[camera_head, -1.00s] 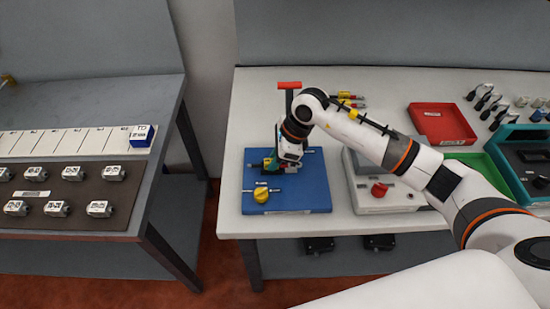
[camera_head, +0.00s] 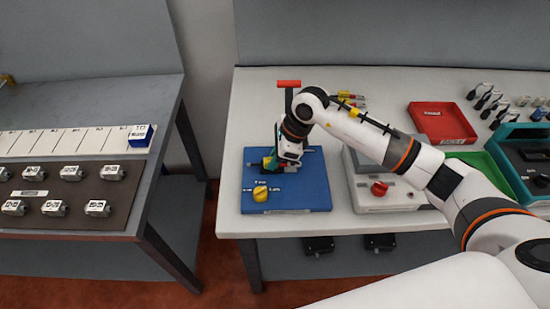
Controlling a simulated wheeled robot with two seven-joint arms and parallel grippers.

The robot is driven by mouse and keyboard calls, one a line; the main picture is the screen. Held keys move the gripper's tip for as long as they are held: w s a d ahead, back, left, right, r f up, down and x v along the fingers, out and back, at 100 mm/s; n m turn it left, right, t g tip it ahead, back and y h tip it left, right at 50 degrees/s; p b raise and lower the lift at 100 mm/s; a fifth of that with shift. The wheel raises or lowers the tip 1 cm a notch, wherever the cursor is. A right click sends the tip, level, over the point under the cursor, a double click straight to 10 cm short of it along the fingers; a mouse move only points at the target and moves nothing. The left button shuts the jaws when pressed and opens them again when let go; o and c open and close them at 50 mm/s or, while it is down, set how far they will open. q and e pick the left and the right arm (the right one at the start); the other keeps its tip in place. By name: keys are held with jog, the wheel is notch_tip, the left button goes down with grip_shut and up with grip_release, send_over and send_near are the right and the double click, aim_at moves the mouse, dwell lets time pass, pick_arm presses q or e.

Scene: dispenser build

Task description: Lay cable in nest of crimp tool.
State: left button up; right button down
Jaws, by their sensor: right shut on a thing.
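The crimp tool appears as a blue base plate (camera_head: 310,190) with a yellow knob (camera_head: 261,193) at its front and a red-topped lever (camera_head: 289,85) standing behind. My right gripper (camera_head: 279,168) points down over the middle of the blue plate, at the small green and dark nest (camera_head: 268,162). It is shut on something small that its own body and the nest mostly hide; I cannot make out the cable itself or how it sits. My left gripper is not in view.
A grey box with a red knob (camera_head: 379,188) stands right of the blue plate, under my right arm. Red (camera_head: 441,122) and green (camera_head: 478,162) trays and a teal case (camera_head: 515,148) lie farther right. A second table with a brown mat (camera_head: 70,205) stands left across a gap.

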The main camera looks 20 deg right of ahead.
jog(key=shift+s+f, duration=0.3)
jog(key=shift+f, duration=0.25)
jog(key=c, duration=1.4)
grip_release()
jog(key=shift+c, duration=1)
jog(key=shift+r, duration=0.25)
jog(key=shift+o, duration=1)
jog(key=shift+w+r+p, duration=0.2)
jog(key=shift+r+p, duration=0.25)
jog(key=shift+r, duration=0.05)
jog(key=shift+w+r+p, duration=0.1)
jog(key=shift+r+p, duration=1.25)
jog(key=shift+r, duration=1.65)
